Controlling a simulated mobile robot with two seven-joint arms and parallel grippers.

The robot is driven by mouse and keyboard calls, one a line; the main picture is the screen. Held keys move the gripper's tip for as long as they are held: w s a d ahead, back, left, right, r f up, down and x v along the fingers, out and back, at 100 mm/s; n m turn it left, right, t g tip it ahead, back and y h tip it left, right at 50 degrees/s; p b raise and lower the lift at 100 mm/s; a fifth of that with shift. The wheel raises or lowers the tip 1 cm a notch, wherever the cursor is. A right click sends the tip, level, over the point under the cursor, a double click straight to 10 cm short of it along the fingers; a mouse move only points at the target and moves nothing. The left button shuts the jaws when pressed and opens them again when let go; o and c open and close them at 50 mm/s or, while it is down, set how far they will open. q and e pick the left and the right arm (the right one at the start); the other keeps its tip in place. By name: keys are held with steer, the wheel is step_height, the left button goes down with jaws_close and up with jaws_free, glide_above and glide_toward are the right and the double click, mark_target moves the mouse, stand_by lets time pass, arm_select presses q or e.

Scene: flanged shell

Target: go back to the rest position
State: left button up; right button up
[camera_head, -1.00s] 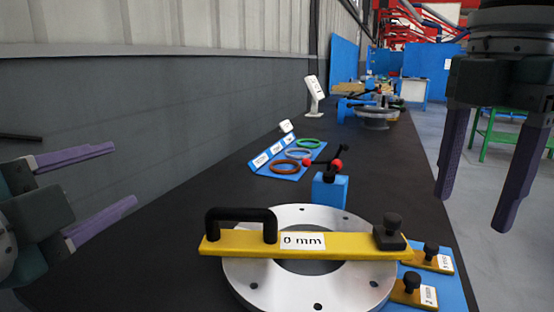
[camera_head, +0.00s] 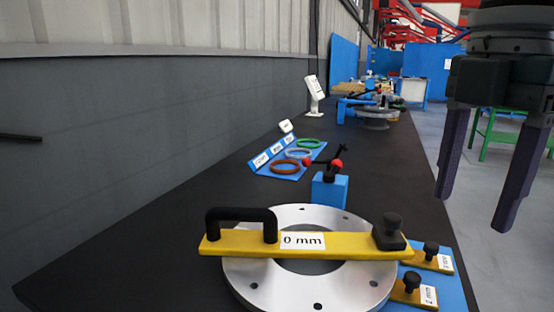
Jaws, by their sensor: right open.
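My right gripper (camera_head: 490,170) hangs at the upper right of the head view with its two purple fingers pointing down. It is open and empty, beyond the table's right edge and apart from everything on it. My left gripper is not in the head view. A silver flanged ring (camera_head: 250,283) lies on the black table (camera_head: 150,240) at the front. A yellow bar (camera_head: 345,247) labelled "0 mm", with a black handle and a black knob, lies across the ring.
Yellow gauges (camera_head: 412,292) lie on a blue plate right of the ring. A blue block (camera_head: 330,190) with a red-knobbed part stands behind it. Coloured rings (camera_head: 285,167) lie on a blue holder. A grey wall (camera_head: 110,140) runs along the left. The table's left front is clear.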

steer(key=s+a+f+m+t+y, duration=0.1)
steer(key=s+a+f+m, duration=0.35)
steer(key=f, duration=0.25)
steer(key=s+a+f+m+t+y, duration=0.1)
steer(key=s+a+f+m+y, duration=0.1)
steer(key=s+a+f+m, duration=0.45)
steer(key=s+d+f+m+t+h, duration=0.2)
steer(key=s+d+f+m, duration=0.1)
steer(key=s+d+m, duration=0.6)
step_height(320, 180, up, 54)
steer(key=s+d+p, duration=0.1)
steer(key=p, duration=5.2)
steer(key=shift+s+f+h+p, duration=0.25)
steer(key=shift+s+h+p, duration=0.05)
steer(key=shift+h, duration=0.1)
